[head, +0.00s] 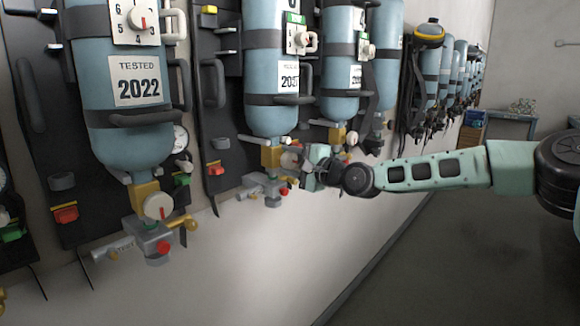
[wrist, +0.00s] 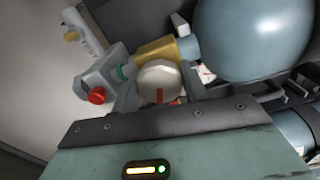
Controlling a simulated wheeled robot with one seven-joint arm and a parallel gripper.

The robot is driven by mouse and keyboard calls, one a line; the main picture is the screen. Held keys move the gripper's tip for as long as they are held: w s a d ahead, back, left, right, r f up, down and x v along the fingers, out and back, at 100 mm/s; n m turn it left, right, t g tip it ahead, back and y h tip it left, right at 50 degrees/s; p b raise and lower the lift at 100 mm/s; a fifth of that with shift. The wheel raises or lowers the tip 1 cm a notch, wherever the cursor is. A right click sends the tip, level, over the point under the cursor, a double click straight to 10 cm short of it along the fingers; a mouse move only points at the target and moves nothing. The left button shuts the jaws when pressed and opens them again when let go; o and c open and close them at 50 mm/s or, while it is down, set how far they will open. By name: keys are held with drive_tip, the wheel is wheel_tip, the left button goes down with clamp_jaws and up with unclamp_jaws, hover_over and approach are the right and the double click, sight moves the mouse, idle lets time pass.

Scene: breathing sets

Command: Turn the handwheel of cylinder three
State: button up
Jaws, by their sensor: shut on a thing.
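The handwheel (head: 290,159) is a pale round knob on the brass valve (head: 271,154) under the second large blue cylinder (head: 272,92) from the left. I cannot read a cylinder number for certain. My gripper (head: 302,160) is at this handwheel and partly covers it. In the wrist view the handwheel (wrist: 159,76) is white with a red mark on its lower face. My gripper (wrist: 160,92) is shut on it, with dark fingers on either side. The wheel's lower edge is hidden by my gripper.
A grey fitting with a red knob (head: 284,191) hangs just below the valve. Another cylinder (head: 122,80), tagged 2022, hangs at left with its own handwheel (head: 158,206). More cylinders line the wall behind my arm. The floor at right is clear.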

drive_tip(key=m+b, duration=0.1)
drive_tip(key=m, duration=0.1)
drive_tip(key=m+b, duration=0.3)
drive_tip(key=m, duration=0.1)
drive_tip(key=shift+f+m, duration=0.3)
drive_tip(key=m+b, duration=0.2)
drive_tip(key=m, duration=0.1)
drive_tip(key=shift+r, duration=0.1)
drive_tip(key=shift+r+m+b, duration=0.15)
drive_tip(key=shift+m+b, duration=0.5)
drive_tip(key=shift+m, duration=1.05)
drive_tip(key=o, duration=1)
drive_tip(key=b+v, duration=0.5)
drive_tip(key=v, duration=1.2)
drive_tip(key=shift+s+d, duration=0.15)
